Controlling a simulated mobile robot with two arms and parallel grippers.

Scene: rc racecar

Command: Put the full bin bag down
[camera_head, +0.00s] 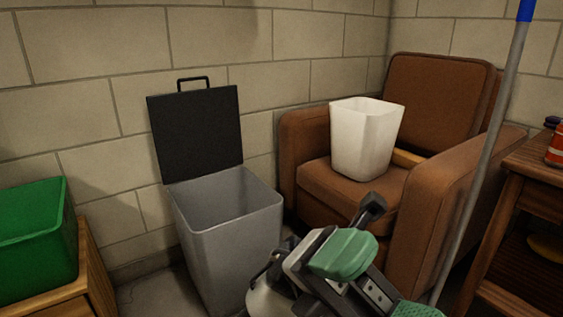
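No full bin bag can be clearly made out. A pale rounded shape (267,299) shows at the bottom edge beside my gripper; I cannot tell if it is a bag or part of my arm. My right gripper (335,262), dark and white with green parts, seems to come in from the bottom right, in front of the armchair. Its fingers are seen at an angle and I cannot tell if it is open or shut. My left gripper is not in view. A grey bin (232,245) stands on the floor with its black lid (197,132) raised; no bag shows in it.
A brown armchair (440,85) holds a white bin (362,142) on its seat. A green box (35,235) sits on a wooden cabinet (97,280) at left. A blue-topped pole (490,140) leans before a wooden table (545,170). A little floor (150,297) is clear left of the grey bin.

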